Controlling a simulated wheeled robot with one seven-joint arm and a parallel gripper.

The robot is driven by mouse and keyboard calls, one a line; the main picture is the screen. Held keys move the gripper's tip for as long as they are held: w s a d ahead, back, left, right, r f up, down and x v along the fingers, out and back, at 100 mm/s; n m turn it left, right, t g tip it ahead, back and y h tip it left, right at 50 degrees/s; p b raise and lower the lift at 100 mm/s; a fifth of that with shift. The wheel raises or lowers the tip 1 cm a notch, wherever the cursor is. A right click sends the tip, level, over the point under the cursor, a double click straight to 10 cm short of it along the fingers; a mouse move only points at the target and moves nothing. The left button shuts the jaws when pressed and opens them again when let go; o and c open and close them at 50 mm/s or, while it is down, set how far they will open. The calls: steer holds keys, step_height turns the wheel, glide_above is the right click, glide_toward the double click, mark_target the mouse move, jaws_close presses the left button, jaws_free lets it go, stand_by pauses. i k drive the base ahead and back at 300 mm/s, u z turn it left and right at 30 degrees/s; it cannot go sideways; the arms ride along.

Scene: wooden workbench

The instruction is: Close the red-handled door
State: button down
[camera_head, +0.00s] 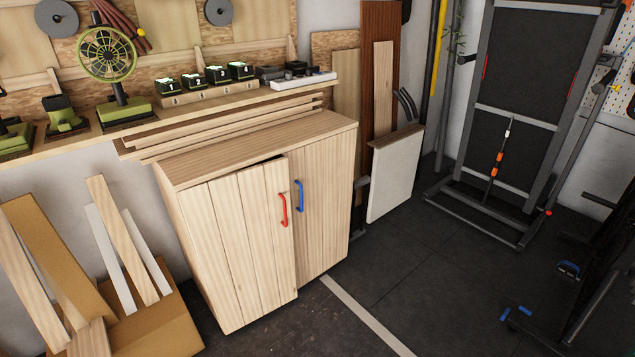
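A wooden cabinet (262,148) stands against the wall in the head view, with two doors on its front. The left door (238,245) carries the red handle (284,209). This door stands slightly ajar: its right edge sits forward of the right door, and a dark gap shows along its top. The right door (322,215) carries a blue handle (299,196) and looks shut. My gripper is not in view.
A box of wood offcuts (155,328) stands left of the cabinet. A white panel (394,178) leans on its right. A shelf (200,103) with tools and batteries runs behind it. A folded treadmill (520,110) stands at the back right. The dark floor (400,270) in front is clear.

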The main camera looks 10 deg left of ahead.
mark_target(239, 224)
steer(key=u, duration=0.15)
steer(key=i, duration=0.95)
steer(key=u, duration=0.35)
